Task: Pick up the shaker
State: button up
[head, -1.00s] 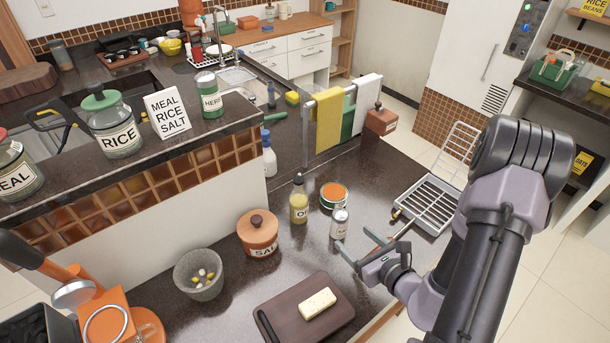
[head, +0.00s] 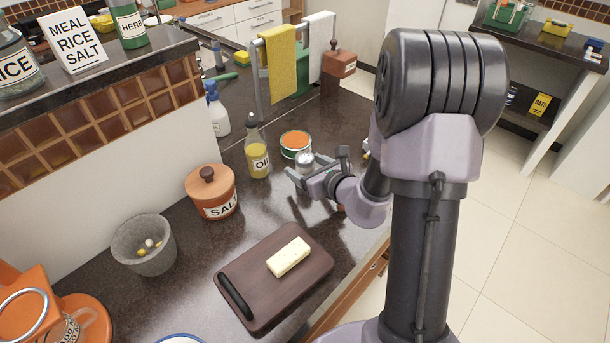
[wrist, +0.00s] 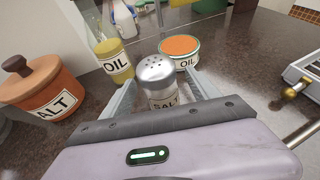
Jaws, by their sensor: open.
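The shaker (wrist: 158,76) is a small clear vessel with a perforated silver top and a "SALT" label. In the wrist view it stands upright between the spread fingers of my gripper (wrist: 164,92). Its lower part is hidden behind the gripper body. In the head view the shaker's silver top (head: 305,158) shows just beyond my gripper (head: 306,176), which covers the rest of it. My gripper is open, with a finger on either side of the shaker. I cannot tell whether either finger touches it.
The oil bottle (head: 257,153) stands left of the shaker, and an orange-topped tin (head: 295,143) stands just behind it. The salt pot (head: 211,190), stone mortar (head: 145,246) and cutting board (head: 262,300) with a pale block (head: 289,257) are nearer. A metal rack (wrist: 305,72) lies at right.

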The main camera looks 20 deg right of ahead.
jog(key=b+x, duration=0.1)
jog(key=x, duration=0.3)
jog(key=shift+f, duration=0.25)
jog(key=shift+s+r, duration=0.1)
jog(key=shift+s, duration=0.05)
